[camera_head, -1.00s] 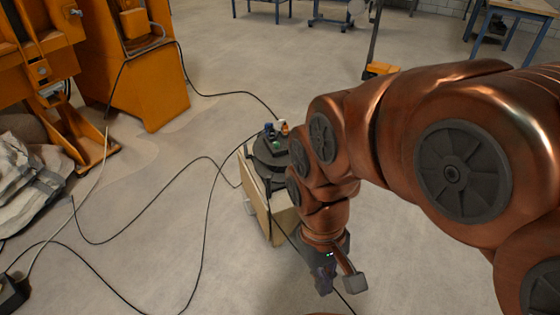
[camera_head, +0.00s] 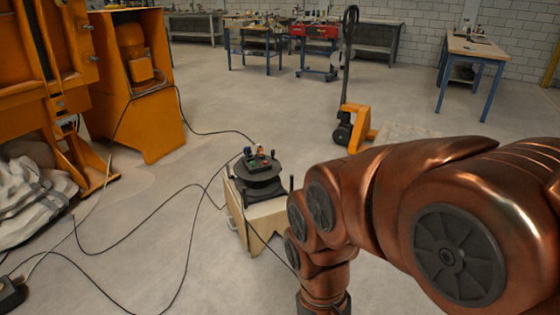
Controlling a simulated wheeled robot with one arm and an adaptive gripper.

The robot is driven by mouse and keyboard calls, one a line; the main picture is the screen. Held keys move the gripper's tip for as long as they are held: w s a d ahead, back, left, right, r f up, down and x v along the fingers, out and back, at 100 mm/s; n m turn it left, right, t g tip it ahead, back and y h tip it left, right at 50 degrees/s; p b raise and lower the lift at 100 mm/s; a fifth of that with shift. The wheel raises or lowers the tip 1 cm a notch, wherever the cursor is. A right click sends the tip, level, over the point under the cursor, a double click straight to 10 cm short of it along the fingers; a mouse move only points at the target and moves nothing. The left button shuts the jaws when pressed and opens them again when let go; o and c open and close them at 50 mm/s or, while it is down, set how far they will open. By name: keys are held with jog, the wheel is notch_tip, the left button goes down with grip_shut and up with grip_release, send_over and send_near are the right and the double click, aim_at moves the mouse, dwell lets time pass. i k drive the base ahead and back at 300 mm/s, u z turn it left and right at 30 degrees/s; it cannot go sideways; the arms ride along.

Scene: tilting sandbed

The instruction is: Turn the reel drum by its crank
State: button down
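The black reel drum (camera_head: 258,187) lies flat on top of a pale wooden box (camera_head: 268,216) on the floor, left of my arm. Small colored parts, blue, red and green, sit on its top. I cannot make out the crank clearly. A dark upright piece stands at each side of the drum. My copper arm reaches in from the right, its lower end in front and to the right of the box. Only the dark upper part of my gripper (camera_head: 325,304) shows at the bottom edge. Its fingers are outside the frame, apart from the drum as far as I can see.
Black cables (camera_head: 190,225) cross the floor left of the box. An orange machine (camera_head: 140,95) and crumpled pale sacks (camera_head: 30,200) stand at left. A yellow pallet jack (camera_head: 357,125) stands behind. Workbenches line the back. Floor between box and benches is mostly clear.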

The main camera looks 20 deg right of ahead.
aim_at(266, 183)
jog(key=z, duration=1.05)
jog(key=i, duration=1.6)
jog(key=u, duration=0.6)
jog(key=i, duration=0.8)
jog(key=u, duration=1.25)
jog(key=i, duration=0.35)
jog(key=u, duration=0.3)
